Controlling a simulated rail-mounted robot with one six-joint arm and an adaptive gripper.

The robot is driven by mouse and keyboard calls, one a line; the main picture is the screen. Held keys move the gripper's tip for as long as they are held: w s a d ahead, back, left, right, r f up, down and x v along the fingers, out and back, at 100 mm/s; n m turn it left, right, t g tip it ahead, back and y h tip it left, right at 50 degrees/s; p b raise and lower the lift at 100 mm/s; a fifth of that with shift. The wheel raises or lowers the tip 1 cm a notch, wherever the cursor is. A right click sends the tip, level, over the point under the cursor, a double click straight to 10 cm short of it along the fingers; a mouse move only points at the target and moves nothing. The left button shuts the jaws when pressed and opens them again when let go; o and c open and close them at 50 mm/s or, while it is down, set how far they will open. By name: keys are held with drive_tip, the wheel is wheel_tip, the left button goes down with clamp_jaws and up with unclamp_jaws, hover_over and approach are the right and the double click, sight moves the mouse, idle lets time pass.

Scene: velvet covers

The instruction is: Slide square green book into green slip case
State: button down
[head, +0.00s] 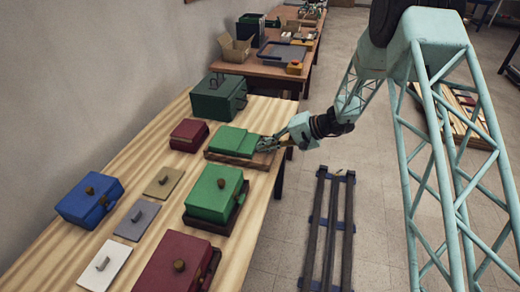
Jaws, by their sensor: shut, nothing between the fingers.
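A flat bright green piece (232,141) lies on a brown wooden tray (218,156) near the middle of the table. Its outline is stepped, as if a book and a slip case meet there, but I cannot tell where one ends and the other begins. My gripper (262,144) is shut and empty at the right end of this green piece, low over the tray. I cannot tell whether the fingertips touch the green piece. The fingers partly hide its right edge.
A green box with a knob (213,192) stands nearer, and a dark green case with a handle (218,97) behind. Red boxes, a blue box (88,200) and flat handled plates (137,220) fill the table's left and front. A second cluttered table (262,72) stands beyond.

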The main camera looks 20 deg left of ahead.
sight(251, 143)
drive_tip(key=shift+s+a+b, duration=0.25)
drive_tip(key=shift+a+b, duration=0.4)
drive_tip(key=shift+a, duration=0.8)
drive_tip(key=shift+s+a+b, duration=0.2)
drive_tip(key=shift+a+b, duration=0.4)
drive_tip(key=shift+a, duration=0.8)
drive_tip(key=shift+d+r, duration=0.1)
drive_tip(key=shift+d, duration=0.05)
drive_tip(key=shift+d+f+b+v, duration=0.2)
drive_tip(key=shift+b+v, duration=0.15)
drive_tip(key=shift+v, duration=1.05)
drive_tip(key=shift+d+f+b+v, duration=0.1)
drive_tip(key=shift+f+b+v, duration=0.15)
drive_tip(key=shift+v, duration=1.1)
drive_tip(key=shift+d+f+b+v, duration=0.15)
drive_tip(key=shift+b+v, duration=0.25)
drive_tip(key=shift+v, duration=1)
drive_tip(key=shift+w+d+r, duration=0.2)
drive_tip(key=shift+d, duration=0.25)
